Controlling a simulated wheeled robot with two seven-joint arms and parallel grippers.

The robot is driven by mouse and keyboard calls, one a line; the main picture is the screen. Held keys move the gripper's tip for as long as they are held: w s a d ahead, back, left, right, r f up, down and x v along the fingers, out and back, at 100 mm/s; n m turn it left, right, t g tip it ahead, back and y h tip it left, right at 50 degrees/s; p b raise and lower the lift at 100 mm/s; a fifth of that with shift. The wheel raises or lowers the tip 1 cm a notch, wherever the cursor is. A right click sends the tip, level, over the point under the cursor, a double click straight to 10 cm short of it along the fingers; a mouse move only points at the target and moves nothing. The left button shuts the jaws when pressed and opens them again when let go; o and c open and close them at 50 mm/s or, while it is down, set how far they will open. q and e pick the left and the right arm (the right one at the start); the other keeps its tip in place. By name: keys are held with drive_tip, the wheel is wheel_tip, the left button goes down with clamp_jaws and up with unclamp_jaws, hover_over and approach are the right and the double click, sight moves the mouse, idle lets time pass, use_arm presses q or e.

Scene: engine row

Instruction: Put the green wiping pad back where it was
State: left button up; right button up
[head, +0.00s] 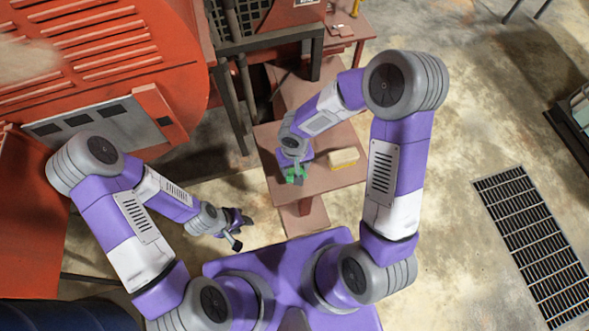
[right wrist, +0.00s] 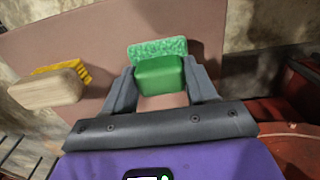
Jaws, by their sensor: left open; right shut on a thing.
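The green wiping pad (right wrist: 160,75) has a smooth green block and a paler, mottled green face. My right gripper (head: 296,176) is shut on it, with one finger on each side of the block. In the head view the pad shows only in small green parts at the fingertips, over the near part of a reddish-brown table (head: 330,179). I cannot tell whether the pad touches the tabletop. My left gripper (head: 236,232) is open and empty, low and to the left of the table.
A wooden brush with yellow bristles (head: 343,158) lies on the table right of the pad; it also shows in the right wrist view (right wrist: 48,87). A large orange-red machine (head: 90,60) stands at the left. A floor grate (head: 530,240) lies at the right.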

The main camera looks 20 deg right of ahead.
wheel_tip(320, 180, down, 2)
drive_tip(key=shift+f, duration=0.1)
drive_tip(key=o, duration=1)
drive_tip(key=shift+w+r, duration=0.1)
drive_tip(key=shift+r, duration=0.15)
wheel_tip(320, 180, up, 12)
drive_tip(key=p, duration=0.3)
drive_tip(key=shift+f, duration=0.1)
